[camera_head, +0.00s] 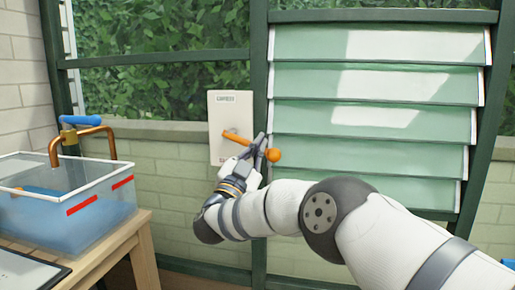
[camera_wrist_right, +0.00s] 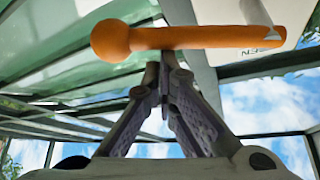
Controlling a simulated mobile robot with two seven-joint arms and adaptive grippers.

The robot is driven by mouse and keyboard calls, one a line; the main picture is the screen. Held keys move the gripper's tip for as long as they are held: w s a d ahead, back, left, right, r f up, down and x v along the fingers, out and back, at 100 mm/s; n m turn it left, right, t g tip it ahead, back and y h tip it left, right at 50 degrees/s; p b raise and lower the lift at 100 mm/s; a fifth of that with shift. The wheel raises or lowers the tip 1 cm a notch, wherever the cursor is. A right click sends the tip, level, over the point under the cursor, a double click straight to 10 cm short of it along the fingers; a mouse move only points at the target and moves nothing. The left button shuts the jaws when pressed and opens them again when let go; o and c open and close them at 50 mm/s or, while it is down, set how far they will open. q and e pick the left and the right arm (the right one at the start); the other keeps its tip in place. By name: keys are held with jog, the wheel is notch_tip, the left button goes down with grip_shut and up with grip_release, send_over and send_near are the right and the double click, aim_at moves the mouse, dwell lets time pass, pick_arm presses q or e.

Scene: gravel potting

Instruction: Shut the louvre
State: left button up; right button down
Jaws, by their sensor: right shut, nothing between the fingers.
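The louvre (camera_head: 372,113) is a stack of pale green slats in a dark green frame, right of centre in the head view. Its slats look tilted, with their lower edges standing out. An orange lever (camera_head: 238,138) with a ball end sticks out from a white labelled plate (camera_head: 222,105) to its left. My right gripper (camera_head: 262,142) is shut and empty at the lever, near the ball. In the right wrist view, the lever (camera_wrist_right: 200,37) crosses just past the shut fingertips (camera_wrist_right: 165,58); whether they touch cannot be told. My left gripper is out of view.
A clear tank of blue water (camera_head: 60,215) stands on a wooden table (camera_head: 125,232) at the left. A brass tap with a blue handle (camera_head: 80,120) is above it. A dark-edged tray (camera_head: 25,270) lies in front. A brick wall is below the windows.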

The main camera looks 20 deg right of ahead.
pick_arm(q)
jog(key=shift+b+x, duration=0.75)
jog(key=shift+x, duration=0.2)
pick_arm(e)
jog(key=shift+w+a+f+m+g+h, duration=0.15)
jog(key=shift+f+m+g, duration=0.1)
jog(key=shift+f+m, duration=0.25)
jog(key=shift+a+f+m+g+h, duration=0.15)
jog(key=shift+f+m+g, duration=0.1)
jog(key=shift+f+m, duration=0.2)
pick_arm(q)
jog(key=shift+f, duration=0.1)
pick_arm(e)
jog(key=shift+f, duration=0.1)
